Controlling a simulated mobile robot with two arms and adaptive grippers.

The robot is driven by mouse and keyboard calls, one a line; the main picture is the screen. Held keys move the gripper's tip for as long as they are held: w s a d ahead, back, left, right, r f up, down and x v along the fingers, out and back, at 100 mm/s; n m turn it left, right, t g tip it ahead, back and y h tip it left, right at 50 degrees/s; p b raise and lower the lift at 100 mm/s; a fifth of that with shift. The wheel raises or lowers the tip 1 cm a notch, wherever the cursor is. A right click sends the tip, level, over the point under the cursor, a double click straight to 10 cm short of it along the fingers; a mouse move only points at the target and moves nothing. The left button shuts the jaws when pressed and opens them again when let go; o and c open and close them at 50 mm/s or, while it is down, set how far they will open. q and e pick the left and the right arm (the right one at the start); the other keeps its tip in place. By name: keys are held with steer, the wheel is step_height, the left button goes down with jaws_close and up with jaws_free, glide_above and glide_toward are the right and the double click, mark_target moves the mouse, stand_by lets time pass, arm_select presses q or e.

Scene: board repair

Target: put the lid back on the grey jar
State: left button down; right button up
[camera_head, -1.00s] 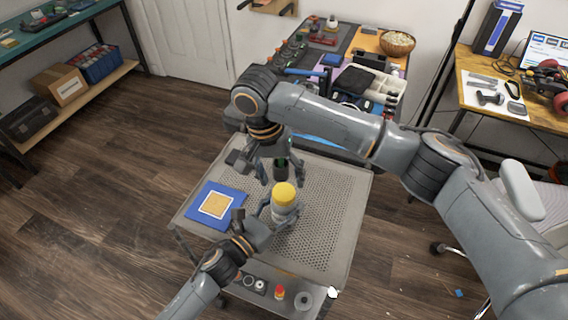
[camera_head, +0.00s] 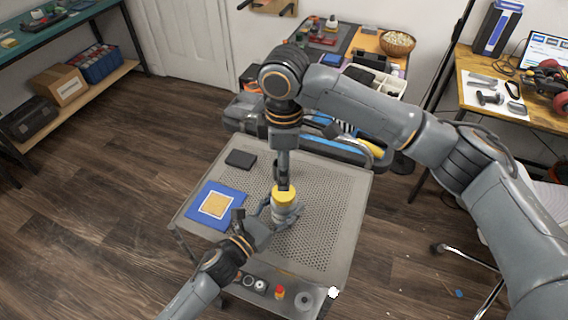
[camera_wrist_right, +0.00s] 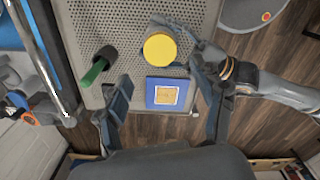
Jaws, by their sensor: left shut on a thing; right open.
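The grey jar (camera_head: 288,217) stands on the perforated cart top. A yellow lid (camera_head: 285,196) covers its top; whether it is fully seated I cannot tell. The lid is a round yellow disc in the right wrist view (camera_wrist_right: 160,47). My left gripper (camera_head: 272,212) comes in from the lower left and is shut on the jar; it also shows in the right wrist view (camera_wrist_right: 197,60). My right gripper (camera_head: 283,186) points down above the lid. Its fingers (camera_wrist_right: 162,76) are wide apart and empty in the wrist view, and the lid shows beyond them.
A blue pad with a yellow square (camera_head: 216,205) lies left of the jar. A black box (camera_head: 240,158) lies behind the pad. A black-and-green object (camera_wrist_right: 98,66) stands near the jar. Small items, including a red-capped bottle (camera_head: 280,291), sit along the cart's front edge.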

stand_by(0.4)
steer(key=shift+f, duration=4)
steer(key=shift+c, duration=0.2)
steer(key=c, duration=1.2)
steer(key=shift+o, duration=0.2)
steer(key=shift+m, duration=0.5)
steer(key=o, duration=1.4)
steer(key=shift+c, duration=0.2)
step_height(320, 180, up, 12)
